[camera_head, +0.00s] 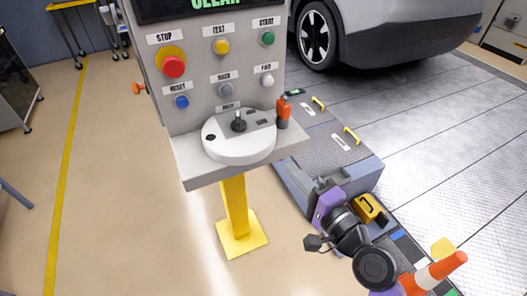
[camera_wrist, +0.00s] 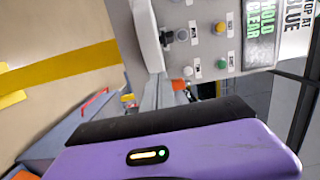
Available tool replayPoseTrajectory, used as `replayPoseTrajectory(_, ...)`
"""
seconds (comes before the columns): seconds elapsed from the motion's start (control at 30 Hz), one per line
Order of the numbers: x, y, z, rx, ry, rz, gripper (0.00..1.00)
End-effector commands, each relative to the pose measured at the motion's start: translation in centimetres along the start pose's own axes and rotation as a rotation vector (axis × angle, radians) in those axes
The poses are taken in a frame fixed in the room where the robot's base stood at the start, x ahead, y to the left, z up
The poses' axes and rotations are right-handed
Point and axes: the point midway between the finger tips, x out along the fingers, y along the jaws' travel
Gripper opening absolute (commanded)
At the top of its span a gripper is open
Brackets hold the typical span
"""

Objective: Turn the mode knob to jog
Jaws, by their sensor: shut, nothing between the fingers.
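The mode knob (camera_head: 238,121) looks like a small black knob at the lower middle of the grey control panel (camera_head: 200,115), just under a small, unreadable label. It also shows in the wrist view (camera_wrist: 168,39), beside a grey button. Its pointer direction is too small to tell. My gripper (camera_head: 312,184), with a purple body, is to the right of and below the console's shelf, apart from the knob. In the wrist view its grey fingers (camera_wrist: 159,90) are together and empty, pointing toward the panel.
A white round piece (camera_head: 240,148) sits at the shelf below the knob, with an orange item (camera_head: 284,110) at its right.

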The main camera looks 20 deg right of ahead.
Motion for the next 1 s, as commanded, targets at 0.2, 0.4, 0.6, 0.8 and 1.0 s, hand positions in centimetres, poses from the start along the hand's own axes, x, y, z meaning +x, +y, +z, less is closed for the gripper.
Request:
replayPoseTrajectory(0.2,1.8,-0.3,-0.1,0.009,0.000,-0.006,0.00)
replayPoseTrajectory(0.4,5.7,-0.5,-0.1,0.006,0.000,-0.006,0.00)
replayPoseTrajectory(0.6,9.6,-0.4,-0.1,0.007,-0.001,-0.005,0.00)
replayPoseTrajectory(0.8,10.6,-0.5,2.4,0.008,-0.002,-0.001,0.00)
replayPoseTrajectory(1.0,10.9,-0.3,3.7,0.007,0.000,-0.003,0.00)
